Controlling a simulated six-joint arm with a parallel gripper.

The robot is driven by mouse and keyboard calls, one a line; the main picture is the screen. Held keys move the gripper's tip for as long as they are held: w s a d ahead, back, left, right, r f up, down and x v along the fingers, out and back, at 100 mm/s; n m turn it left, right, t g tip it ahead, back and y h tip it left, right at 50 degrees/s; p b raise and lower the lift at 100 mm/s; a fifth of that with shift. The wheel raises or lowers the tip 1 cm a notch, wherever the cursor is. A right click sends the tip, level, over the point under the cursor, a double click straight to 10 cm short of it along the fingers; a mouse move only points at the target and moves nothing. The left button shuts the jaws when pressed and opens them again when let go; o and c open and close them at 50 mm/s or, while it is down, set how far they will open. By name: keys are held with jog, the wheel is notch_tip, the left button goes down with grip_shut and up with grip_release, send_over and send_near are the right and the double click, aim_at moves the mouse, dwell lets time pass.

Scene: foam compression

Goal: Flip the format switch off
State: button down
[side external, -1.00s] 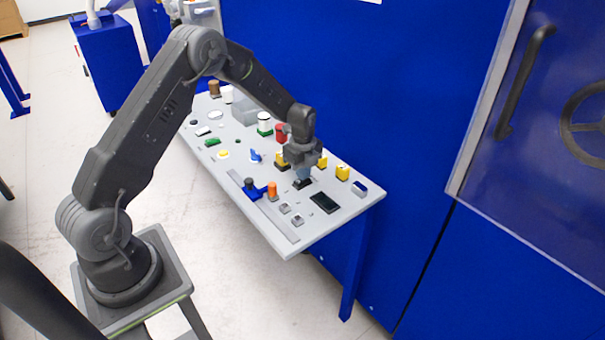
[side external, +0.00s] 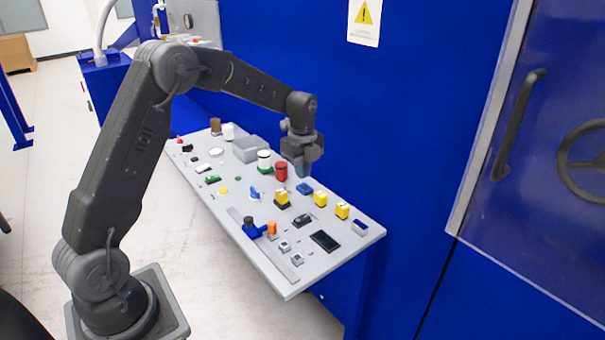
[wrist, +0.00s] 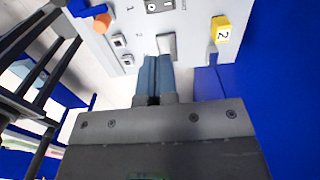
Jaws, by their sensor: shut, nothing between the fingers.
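A small dark rocker switch (side external: 303,220) sits on the grey panel (side external: 300,275), just behind the dark display. No label naming the format switch is readable, so I cannot tell for sure that it is this one, nor its position. In the wrist view a switch plate (wrist: 160,5) is cut off by the top edge. My gripper (side external: 304,173) is raised above the panel, clear of the rocker switch. Its blue-grey fingers (wrist: 157,62) are together and empty in the wrist view.
Yellow blocks (side external: 342,210) stand along the right side of the panel. The dark display (side external: 325,240), an orange knob (side external: 272,229) and a blue lever base (side external: 253,230) are near the front. A red cylinder (side external: 281,171) stands close to my gripper. A blue wall rises behind.

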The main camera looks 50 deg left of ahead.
aim_at(306, 217)
jog(key=shift+w, duration=0.1)
jog(key=shift+w, duration=0.6)
notch_tip(306, 217, down, 14)
jog(key=shift+f, duration=0.1)
dwell(0.3)
